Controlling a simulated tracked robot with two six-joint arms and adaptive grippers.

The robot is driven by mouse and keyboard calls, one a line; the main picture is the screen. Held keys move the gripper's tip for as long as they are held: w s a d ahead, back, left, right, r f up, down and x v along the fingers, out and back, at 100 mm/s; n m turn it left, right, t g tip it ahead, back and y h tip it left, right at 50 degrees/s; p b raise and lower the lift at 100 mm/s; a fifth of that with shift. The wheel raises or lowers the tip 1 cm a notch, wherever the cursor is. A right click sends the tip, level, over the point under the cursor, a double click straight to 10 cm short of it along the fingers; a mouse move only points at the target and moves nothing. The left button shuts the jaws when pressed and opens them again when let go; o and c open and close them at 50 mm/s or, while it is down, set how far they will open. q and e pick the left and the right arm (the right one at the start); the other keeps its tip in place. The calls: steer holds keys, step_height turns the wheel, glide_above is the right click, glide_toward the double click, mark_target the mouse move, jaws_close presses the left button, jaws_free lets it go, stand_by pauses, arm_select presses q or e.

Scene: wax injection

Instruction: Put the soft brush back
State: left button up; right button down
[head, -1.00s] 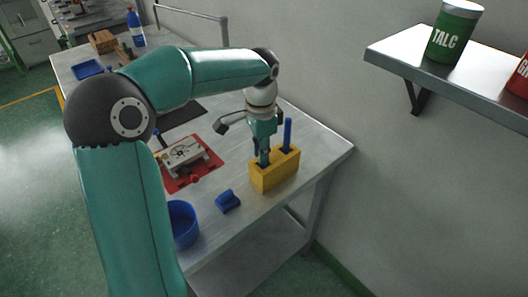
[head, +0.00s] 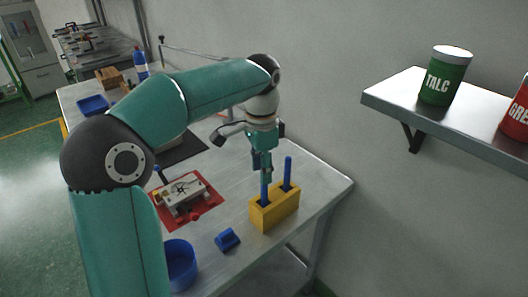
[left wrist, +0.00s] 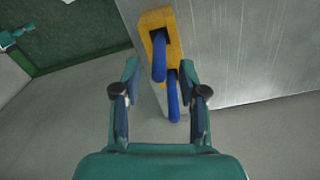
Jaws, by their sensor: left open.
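A yellow holder block (head: 275,210) stands near the right end of the bench. Two blue handles rise from its openings, the left one (head: 265,186) and the right one (head: 288,172). They look alike, and what is below them is hidden, so I cannot tell which is the soft brush. My left gripper (head: 264,172) is open just above the left handle. In the left wrist view, the open fingers (left wrist: 159,68) are spread, with the blue handles (left wrist: 159,62) showing between them and the yellow holder (left wrist: 152,20) beyond. My right gripper is not in view.
A blue bowl (head: 180,262) and a small blue block (head: 228,239) sit at the bench front. A metal mould (head: 183,194) lies on a red mat (head: 210,212). A wall shelf (head: 440,112) at right holds a green TALC can (head: 444,80) and a red can (head: 517,112).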

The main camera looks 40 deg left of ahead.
arm_select(q)
step_height(320, 180, up, 5)
steer(key=shift+f, duration=0.1)
stand_by(0.5)
steer(key=shift+p, duration=0.35)
